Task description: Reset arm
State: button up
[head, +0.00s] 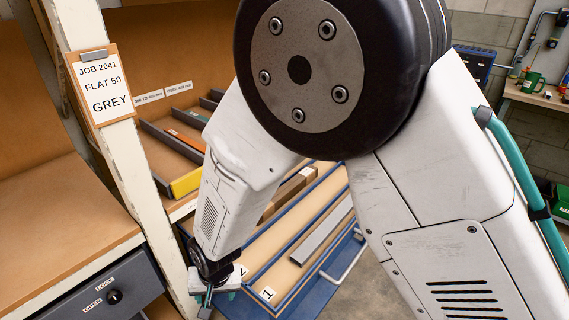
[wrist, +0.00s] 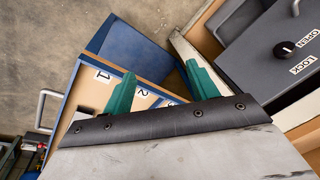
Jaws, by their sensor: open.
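My arm fills the middle of the head view, bent at a large dark joint. My gripper (head: 213,292) hangs low beside the front end of the blue tray (head: 332,260). In the wrist view, the two teal fingers of my gripper (wrist: 163,88) stand apart with nothing between them. The tray (wrist: 128,48) and its lane labels 1 and 2 lie beyond the fingers. A grey flat bar (head: 323,228) lies in lane 1. The arm hides part of the tray and shelf.
A job card (head: 104,86) on the white post reads JOB 2041, FLAT 50, GREY. Coloured bars, including a yellow one (head: 186,183), lie on the shelf at left. A grey panel with an OPEN/LOCK knob (head: 114,296) is close to my gripper. Floor shows right of the tray.

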jog(key=d+r+n+g+h, duration=0.1)
jog(key=d+r, duration=0.9)
jog(key=d, duration=0.3)
jog(key=d+r+g+h, duration=0.1)
jog(key=d+r, duration=1)
jog(key=d, duration=0.2)
jog(key=s+d+r+m+t, duration=0.1)
jog(key=s+d+r, duration=0.4)
jog(key=d, duration=0.5)
jog(key=s+d+r+m+t, duration=0.1)
jog(key=s+d+r+m, duration=0.2)
jog(key=d, duration=0.7)
notch_tip(320, 180, up, 5)
jog(key=s, duration=0.2)
jog(key=shift+s+d+t, duration=0.3)
jog(key=shift+s+d, duration=0.05)
jog(key=shift+d, duration=0.05)
jog(key=shift+f, duration=0.1)
